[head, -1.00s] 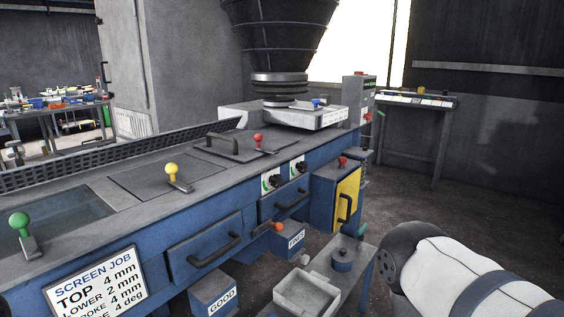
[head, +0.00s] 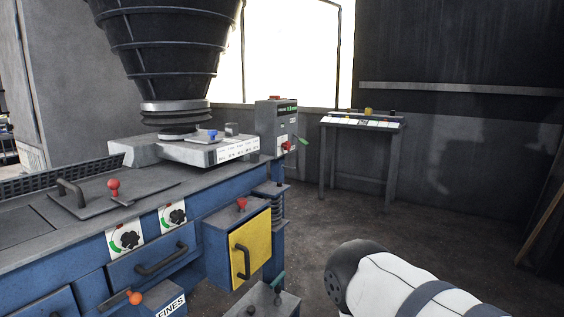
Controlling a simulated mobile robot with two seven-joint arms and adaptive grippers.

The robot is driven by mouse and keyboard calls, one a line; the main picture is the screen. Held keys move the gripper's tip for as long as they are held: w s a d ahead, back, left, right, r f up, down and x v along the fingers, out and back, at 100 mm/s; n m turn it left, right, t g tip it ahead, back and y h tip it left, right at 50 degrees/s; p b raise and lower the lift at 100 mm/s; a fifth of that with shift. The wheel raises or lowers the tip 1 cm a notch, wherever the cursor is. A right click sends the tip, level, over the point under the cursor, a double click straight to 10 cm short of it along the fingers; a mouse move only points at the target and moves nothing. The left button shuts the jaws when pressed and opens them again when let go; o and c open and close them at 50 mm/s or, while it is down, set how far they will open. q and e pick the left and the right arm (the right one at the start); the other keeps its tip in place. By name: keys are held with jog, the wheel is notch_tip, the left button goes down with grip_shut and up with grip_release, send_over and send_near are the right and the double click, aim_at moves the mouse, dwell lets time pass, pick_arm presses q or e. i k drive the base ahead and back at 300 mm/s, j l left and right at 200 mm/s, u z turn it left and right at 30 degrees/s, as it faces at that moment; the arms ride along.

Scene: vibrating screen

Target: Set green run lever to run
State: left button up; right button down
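A small green lever (head: 303,141) sticks out from the right side of the grey control box (head: 275,125) at the back end of the blue machine. It slants down to the right, beside a red part (head: 288,146). Another dark green handle (head: 278,279) stands on a low grey unit at the bottom. I cannot read a run mark at either. My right arm's white link (head: 400,288) shows at bottom right, but its gripper is out of view. My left gripper is out of view.
A red-knobbed lever (head: 113,188) and two dials (head: 125,240) are on the machine. A yellow door (head: 250,248) stands at its right end, under a red knob (head: 241,204). A side table (head: 362,122) is by the back wall. Floor between is open.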

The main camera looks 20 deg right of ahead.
aim_at(302, 141)
jog(key=i+l, duration=0.2)
jog(key=l, duration=0.35)
jog(key=i+l+u, duration=0.15)
jog(key=l, duration=0.4)
jog(key=i+l, duration=0.25)
jog(key=l, duration=0.3)
jog(key=i+l+u, duration=0.1)
jog(key=l, duration=0.5)
jog(key=i+l+u, duration=0.1)
jog(key=i+l, duration=0.15)
jog(key=l, duration=0.3)
jog(key=i+l, duration=0.15)
jog(key=l, duration=0.45)
jog(key=i+l+u, duration=0.1)
jog(key=l, duration=0.5)
jog(key=i+l+u, duration=0.1)
jog(key=l, duration=0.5)
jog(key=i, duration=0.1)
